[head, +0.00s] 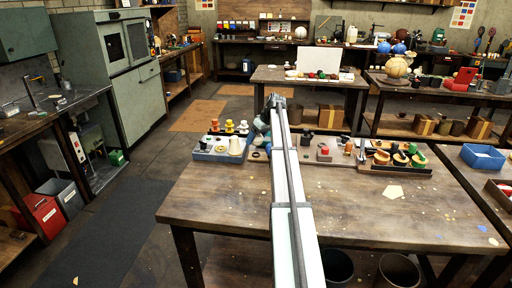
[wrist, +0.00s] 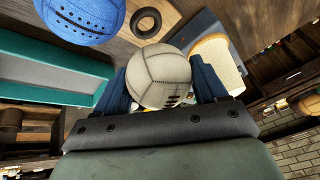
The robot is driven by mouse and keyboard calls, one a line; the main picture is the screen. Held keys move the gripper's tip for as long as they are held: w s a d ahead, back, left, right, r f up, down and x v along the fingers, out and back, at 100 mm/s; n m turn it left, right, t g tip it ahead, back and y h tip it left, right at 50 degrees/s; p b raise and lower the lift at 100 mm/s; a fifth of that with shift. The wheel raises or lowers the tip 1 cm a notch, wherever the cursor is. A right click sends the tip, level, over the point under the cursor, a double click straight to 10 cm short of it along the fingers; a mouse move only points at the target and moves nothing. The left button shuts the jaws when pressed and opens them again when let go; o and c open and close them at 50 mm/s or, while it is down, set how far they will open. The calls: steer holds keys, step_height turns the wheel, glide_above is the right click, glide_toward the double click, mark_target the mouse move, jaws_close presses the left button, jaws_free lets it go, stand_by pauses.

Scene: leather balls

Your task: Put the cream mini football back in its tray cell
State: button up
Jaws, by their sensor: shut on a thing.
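The cream mini football (wrist: 160,76) shows in the wrist view, a pale panelled ball with dark stitching and small dark slots. My gripper (wrist: 163,82) is shut on it, with a dark blue finger on each side. In the head view my arm reaches over the middle table and hides the ball; I cannot make out the fingertips there. The ball's tray cell cannot be clearly told in either view.
A blue ball (wrist: 80,14) and a dark ring (wrist: 146,22) lie beyond the football in the wrist view, with a teal-edged box (wrist: 50,75) at left. In the head view, a blue tray (head: 207,155) stands left of my arm; the wooden table's (head: 225,205) front is mostly clear.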

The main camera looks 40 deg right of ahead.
mark_target(256, 145)
steer(key=shift+f, duration=2)
steer(key=shift+f, duration=0.2)
steer(key=o, duration=1.2)
steer(key=shift+r, duration=0.15)
steer(key=v, duration=1.2)
steer(key=shift+r, duration=0.1)
